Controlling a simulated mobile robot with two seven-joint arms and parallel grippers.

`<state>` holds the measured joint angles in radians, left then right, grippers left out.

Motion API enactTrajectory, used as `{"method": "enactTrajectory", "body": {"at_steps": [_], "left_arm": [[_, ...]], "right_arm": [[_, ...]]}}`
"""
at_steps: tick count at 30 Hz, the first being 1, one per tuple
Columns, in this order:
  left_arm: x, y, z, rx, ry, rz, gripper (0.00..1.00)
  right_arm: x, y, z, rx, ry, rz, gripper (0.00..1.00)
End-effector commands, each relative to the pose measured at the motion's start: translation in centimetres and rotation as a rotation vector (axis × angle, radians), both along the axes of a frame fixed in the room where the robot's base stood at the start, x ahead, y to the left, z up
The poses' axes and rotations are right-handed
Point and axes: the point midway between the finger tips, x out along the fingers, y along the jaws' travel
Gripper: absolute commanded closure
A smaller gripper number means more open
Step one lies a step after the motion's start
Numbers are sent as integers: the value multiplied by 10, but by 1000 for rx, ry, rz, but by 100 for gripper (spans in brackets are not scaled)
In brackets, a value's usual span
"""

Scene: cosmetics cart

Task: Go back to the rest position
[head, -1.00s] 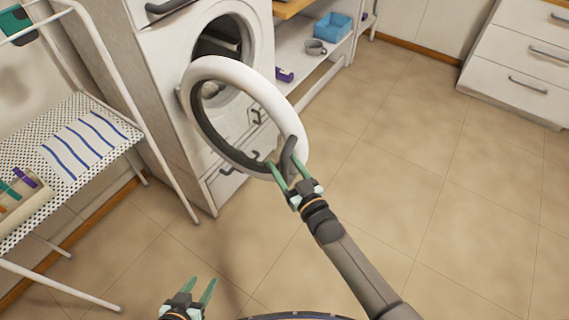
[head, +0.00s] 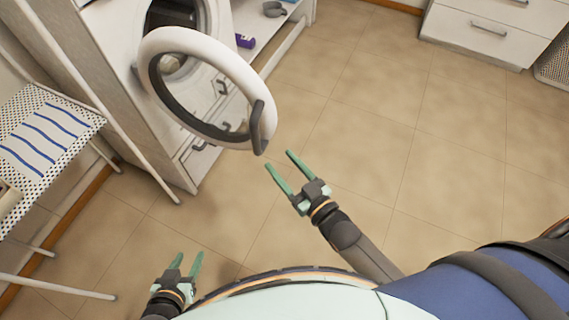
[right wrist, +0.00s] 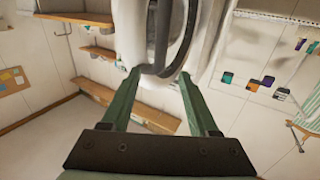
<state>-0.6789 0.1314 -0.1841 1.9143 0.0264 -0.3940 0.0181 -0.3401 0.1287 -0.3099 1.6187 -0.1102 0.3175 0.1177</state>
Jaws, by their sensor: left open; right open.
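My right gripper (head: 281,171) is open and empty, a little below and right of the washing machine door's dark handle (head: 257,127) in the head view. It does not touch the handle there. In the right wrist view the two green fingers (right wrist: 160,98) are apart, with the handle (right wrist: 166,68) beyond them. The round white door (head: 160,45) stands open from the washing machine (head: 117,50). My left gripper (head: 187,268) is open and empty, low in the head view, above the floor near my base.
A rack with a dotted cover (head: 75,108) and a striped cloth (head: 40,140) stands at the left. A white drawer unit (head: 480,35) stands at the back right. A low shelf with a purple item (head: 244,41) is beside the machine. The tiled floor (head: 400,130) is open in the middle.

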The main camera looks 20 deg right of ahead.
Motion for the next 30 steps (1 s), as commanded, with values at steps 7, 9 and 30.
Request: {"method": "enactTrajectory", "body": {"at_steps": [7,9,30], "left_arm": [[0,0,0,0,0,0,50],[0,0,0,0,0,0,50],[0,0,0,0,0,0,50]], "right_arm": [[-2,-1,0,0,-1,0,39],[-2,-1,0,0,-1,0,39],[-86,-50,-84,-117,521,-120,39]]}}
